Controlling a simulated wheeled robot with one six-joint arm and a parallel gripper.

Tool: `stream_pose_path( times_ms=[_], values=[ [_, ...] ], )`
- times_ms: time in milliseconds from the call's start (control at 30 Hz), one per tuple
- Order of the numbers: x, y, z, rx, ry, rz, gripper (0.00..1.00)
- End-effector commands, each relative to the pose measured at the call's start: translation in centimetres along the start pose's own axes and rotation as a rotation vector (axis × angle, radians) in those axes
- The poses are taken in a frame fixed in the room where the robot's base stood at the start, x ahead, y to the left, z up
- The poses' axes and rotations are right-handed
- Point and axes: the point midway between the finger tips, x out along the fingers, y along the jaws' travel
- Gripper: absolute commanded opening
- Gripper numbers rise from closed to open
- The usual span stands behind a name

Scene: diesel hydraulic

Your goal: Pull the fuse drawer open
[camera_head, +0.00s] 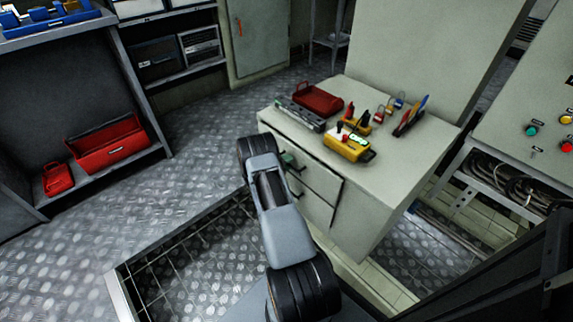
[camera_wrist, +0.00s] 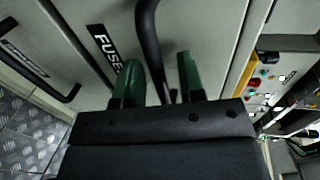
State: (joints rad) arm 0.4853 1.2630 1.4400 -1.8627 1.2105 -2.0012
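The fuse drawer (camera_wrist: 105,15) has a pale front with a black label reading "FUSE", partly covered by my gripper. Its black bar handle (camera_wrist: 148,35) runs down between the two green fingers of my gripper (camera_wrist: 158,78) in the wrist view. The fingers stand apart, one on each side of the handle, with a visible gap. I cannot tell whether either finger touches it. In the head view, my arm hides much of the pale cabinet's (camera_head: 365,205) drawer fronts, and a bit of green finger shows at the upper drawer. The drawer looks closed.
Another drawer (camera_wrist: 30,60) with a black handle lies beside it in the wrist view. On the cabinet top are a red tray (camera_head: 318,98), a yellow device (camera_head: 348,148) and small tools. A control panel (camera_head: 540,130) stands right. The metal floor (camera_head: 200,150) at left is clear.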

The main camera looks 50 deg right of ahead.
Motion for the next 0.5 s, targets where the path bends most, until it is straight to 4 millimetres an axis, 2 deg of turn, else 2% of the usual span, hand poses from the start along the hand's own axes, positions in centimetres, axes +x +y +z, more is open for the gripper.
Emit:
stream_pose_path(
  times_ms=[233,500],
  values=[
    [0.05,-0.01,0.00,0.000,0.000,0.000,0.36],
    [0.04,-0.01,-0.01,0.000,0.000,0.000,0.10]
  ],
)
